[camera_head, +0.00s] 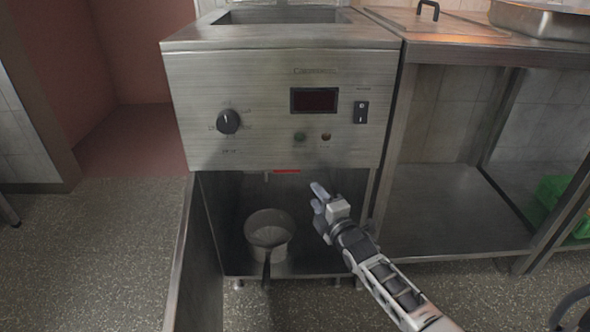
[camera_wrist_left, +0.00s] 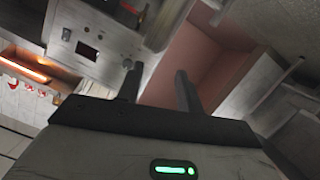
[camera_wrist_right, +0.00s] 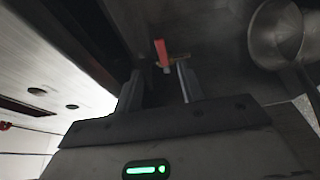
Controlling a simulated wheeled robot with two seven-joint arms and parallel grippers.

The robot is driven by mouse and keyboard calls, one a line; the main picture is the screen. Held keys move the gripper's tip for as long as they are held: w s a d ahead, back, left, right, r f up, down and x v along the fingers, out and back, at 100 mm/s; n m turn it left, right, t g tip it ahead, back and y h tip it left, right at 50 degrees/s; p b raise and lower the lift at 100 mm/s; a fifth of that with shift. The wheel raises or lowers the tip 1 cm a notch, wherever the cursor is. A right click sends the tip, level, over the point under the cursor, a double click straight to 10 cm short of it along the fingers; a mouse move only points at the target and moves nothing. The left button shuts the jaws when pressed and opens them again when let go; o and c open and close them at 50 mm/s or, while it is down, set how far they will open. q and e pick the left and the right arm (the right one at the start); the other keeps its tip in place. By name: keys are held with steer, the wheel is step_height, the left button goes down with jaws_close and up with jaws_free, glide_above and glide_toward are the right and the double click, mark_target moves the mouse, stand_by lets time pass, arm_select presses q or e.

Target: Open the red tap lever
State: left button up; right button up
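The red tap lever (camera_head: 287,171) shows as a thin red strip under the front panel of the steel fryer (camera_head: 260,150). In the right wrist view the red lever (camera_wrist_right: 161,52) points toward the camera beside a brass-coloured part, ahead of the gap between the fingers. My right gripper (camera_head: 319,191) is to the right of the lever and a little below it in the head view. It is open and empty (camera_wrist_right: 158,82), and looks apart from the lever. My left gripper (camera_wrist_left: 158,82) is open and empty, seen only in its wrist view, with the fryer panel beyond.
A metal pot (camera_head: 268,250) with a dark handle stands in the open cabinet below the tap. An open cabinet door (camera_head: 190,265) sticks out at the left. A steel table (camera_head: 455,215) with a lower shelf adjoins at the right.

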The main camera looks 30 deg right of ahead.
mark_target(297, 171)
steer(key=w+b, duration=0.1)
steer(key=w, duration=0.1)
steer(key=w+b, duration=0.1)
steer(key=w, duration=0.2)
steer(key=w+b, duration=0.2)
steer(key=shift+w+d+f, duration=0.2)
steer(key=shift+w+f, duration=0.05)
steer(key=shift+w, duration=0.15)
steer(key=w+b, duration=0.2)
steer(key=w, duration=0.1)
steer(key=shift+w+d, duration=0.1)
steer(key=shift+w+r+b, duration=0.15)
steer(key=shift+w+b, duration=0.4)
steer(key=shift+w, duration=0.4)
steer(key=shift+w+r, duration=0.1)
steer(key=shift+w, duration=0.1)
arm_select(q)
step_height(297, 171, up, 6)
steer(key=w+m+t+h, duration=0.1)
steer(key=w+t+h, duration=0.1)
steer(key=t+h, duration=0.1)
steer(key=shift+w+r+m+t, duration=0.25)
steer(key=shift+m+t, duration=0.15)
steer(key=shift+t, duration=0.4)
arm_select(e)
jaws_close()
